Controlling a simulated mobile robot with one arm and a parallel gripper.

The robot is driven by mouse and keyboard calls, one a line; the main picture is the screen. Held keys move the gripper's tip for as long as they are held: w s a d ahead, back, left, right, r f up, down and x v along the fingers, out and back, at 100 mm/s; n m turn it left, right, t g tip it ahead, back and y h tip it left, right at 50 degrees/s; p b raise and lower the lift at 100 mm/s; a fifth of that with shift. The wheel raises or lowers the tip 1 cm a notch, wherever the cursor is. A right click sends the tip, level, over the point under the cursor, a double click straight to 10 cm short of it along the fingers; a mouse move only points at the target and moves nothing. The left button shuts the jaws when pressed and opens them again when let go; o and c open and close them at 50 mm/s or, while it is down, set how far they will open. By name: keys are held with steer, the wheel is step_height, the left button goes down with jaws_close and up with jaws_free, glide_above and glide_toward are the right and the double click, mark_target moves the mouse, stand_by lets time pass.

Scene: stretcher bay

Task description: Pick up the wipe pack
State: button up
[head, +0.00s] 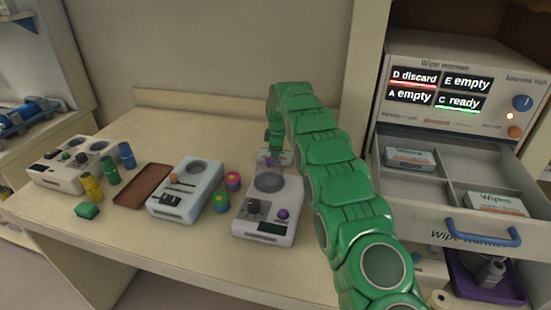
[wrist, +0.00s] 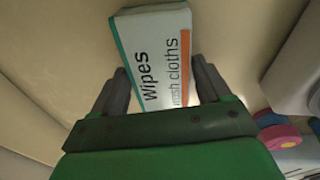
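A white wipe pack (wrist: 158,58) with a teal edge and an orange stripe lies between the two fingers of my gripper (wrist: 160,72) in the wrist view. One finger is close along each long side. I cannot tell whether they press on it or whether it is clear of the bench. In the head view my green arm reaches over the bench, and the end with my gripper (head: 274,148) is low behind a grey device. A small part of the wipe pack (head: 284,157) shows there, mostly hidden.
Grey devices (head: 268,213), colored cylinders and a brown tray (head: 143,186) stand left of my arm. At right, the wipe warmer (head: 455,90) has its drawer (head: 455,235) open with two packs inside. Its display reads D discard, E empty, A empty, C ready.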

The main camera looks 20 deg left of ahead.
steer(key=shift+c, duration=1.4)
steer(key=shift+r, duration=0.45)
steer(key=shift+c, duration=1.3)
step_height(320, 180, up, 8)
steer(key=shift+w+a+r, duration=0.1)
steer(key=shift+r, duration=0.45)
